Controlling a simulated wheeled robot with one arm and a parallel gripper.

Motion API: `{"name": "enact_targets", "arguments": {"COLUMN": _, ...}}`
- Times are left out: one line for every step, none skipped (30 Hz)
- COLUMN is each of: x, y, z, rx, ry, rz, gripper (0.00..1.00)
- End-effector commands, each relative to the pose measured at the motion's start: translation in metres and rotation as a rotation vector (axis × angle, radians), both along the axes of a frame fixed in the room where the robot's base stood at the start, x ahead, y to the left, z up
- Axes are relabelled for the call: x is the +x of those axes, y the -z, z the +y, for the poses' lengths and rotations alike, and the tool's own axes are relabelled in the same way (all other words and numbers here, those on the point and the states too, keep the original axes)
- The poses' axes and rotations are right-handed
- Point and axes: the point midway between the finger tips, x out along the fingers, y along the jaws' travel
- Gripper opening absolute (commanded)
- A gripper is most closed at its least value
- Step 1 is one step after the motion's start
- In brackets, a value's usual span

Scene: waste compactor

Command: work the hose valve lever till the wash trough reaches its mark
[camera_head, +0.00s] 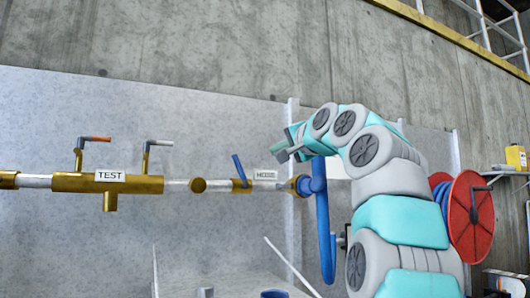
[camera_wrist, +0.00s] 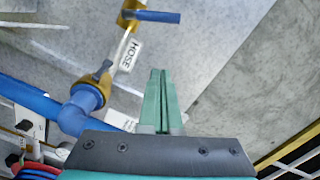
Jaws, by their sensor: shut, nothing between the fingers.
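The hose valve lever (camera_head: 239,168) is blue and rises from the brass pipe fitting, tilted up and to the left, beside the HOSE label (camera_head: 266,174). In the wrist view the blue lever (camera_wrist: 158,16) lies near the top edge, beyond the HOSE label (camera_wrist: 130,54). My gripper (camera_head: 284,154) is to the right of the lever and apart from it, above the label. In the wrist view its green fingers (camera_wrist: 159,82) are together with nothing between them. I cannot clearly make out the wash trough or its mark.
The brass pipe with the TEST label (camera_head: 110,176) carries an orange-handled lever (camera_head: 95,139) and a grey-handled lever (camera_head: 158,143) at left. A blue hose (camera_head: 324,230) hangs from the pipe's right end. A red hose reel (camera_head: 471,218) stands at right, beyond my arm.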

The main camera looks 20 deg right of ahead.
Motion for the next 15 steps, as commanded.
{"name": "enact_targets", "arguments": {"x": 0.007, "y": 0.000, "z": 0.000, "rx": -0.001, "ry": 0.001, "rz": 0.002, "gripper": 0.00}}
{"name": "enact_targets", "arguments": {"x": 0.010, "y": 0.000, "z": 0.000, "rx": -0.002, "ry": 0.001, "rz": 0.002, "gripper": 0.00}}
{"name": "enact_targets", "arguments": {"x": 0.015, "y": -0.001, "z": 0.001, "rx": -0.003, "ry": 0.000, "rz": 0.001, "gripper": 0.00}}
{"name": "enact_targets", "arguments": {"x": 0.018, "y": -0.001, "z": 0.001, "rx": -0.004, "ry": 0.001, "rz": 0.000, "gripper": 0.00}}
{"name": "enact_targets", "arguments": {"x": 0.022, "y": -0.002, "z": 0.001, "rx": -0.004, "ry": 0.001, "rz": 0.000, "gripper": 0.00}}
{"name": "enact_targets", "arguments": {"x": 0.028, "y": -0.001, "z": 0.001, "rx": -0.004, "ry": 0.000, "rz": 0.001, "gripper": 0.00}}
{"name": "enact_targets", "arguments": {"x": 0.032, "y": -0.001, "z": 0.001, "rx": -0.004, "ry": 0.001, "rz": 0.002, "gripper": 0.00}}
{"name": "enact_targets", "arguments": {"x": 0.036, "y": 0.000, "z": 0.002, "rx": -0.004, "ry": 0.000, "rz": 0.002, "gripper": 0.00}}
{"name": "enact_targets", "arguments": {"x": 0.040, "y": 0.000, "z": 0.002, "rx": -0.004, "ry": -0.001, "rz": 0.002, "gripper": 0.00}}
{"name": "enact_targets", "arguments": {"x": 0.044, "y": -0.001, "z": 0.002, "rx": -0.004, "ry": 0.000, "rz": 0.002, "gripper": 0.00}}
{"name": "enact_targets", "arguments": {"x": 0.047, "y": -0.001, "z": 0.002, "rx": -0.004, "ry": -0.001, "rz": 0.001, "gripper": 0.00}}
{"name": "enact_targets", "arguments": {"x": 0.052, "y": -0.001, "z": 0.002, "rx": -0.004, "ry": 0.000, "rz": 0.001, "gripper": 0.00}}
{"name": "enact_targets", "arguments": {"x": 0.056, "y": -0.001, "z": 0.002, "rx": -0.004, "ry": 0.001, "rz": 0.000, "gripper": 0.00}}
{"name": "enact_targets", "arguments": {"x": 0.060, "y": -0.001, "z": 0.002, "rx": -0.004, "ry": 0.001, "rz": 0.000, "gripper": 0.00}}
{"name": "enact_targets", "arguments": {"x": 0.065, "y": 0.000, "z": 0.002, "rx": -0.004, "ry": 0.000, "rz": 0.001, "gripper": 0.00}}
